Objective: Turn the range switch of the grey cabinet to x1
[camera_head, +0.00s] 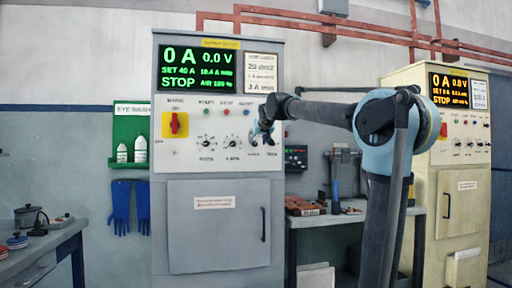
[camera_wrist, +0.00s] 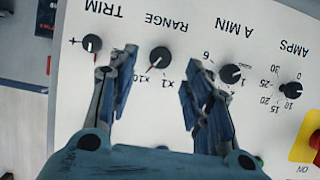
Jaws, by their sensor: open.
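The grey cabinet (camera_head: 163,215) stands left of centre in the head view, its panel facing me. In the wrist view the panel appears upside down. In the head view my gripper (camera_head: 262,134) is at the panel's right, partly covering the switch area.
The trim knob (camera_wrist: 92,43) sits close beside the left finger, and the A MIN knob (camera_wrist: 230,74) close beside the right. The AMPS knob (camera_wrist: 292,89) and a red-yellow main switch (camera_head: 175,124) are further off. A cream cabinet (camera_head: 455,215) stands at right.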

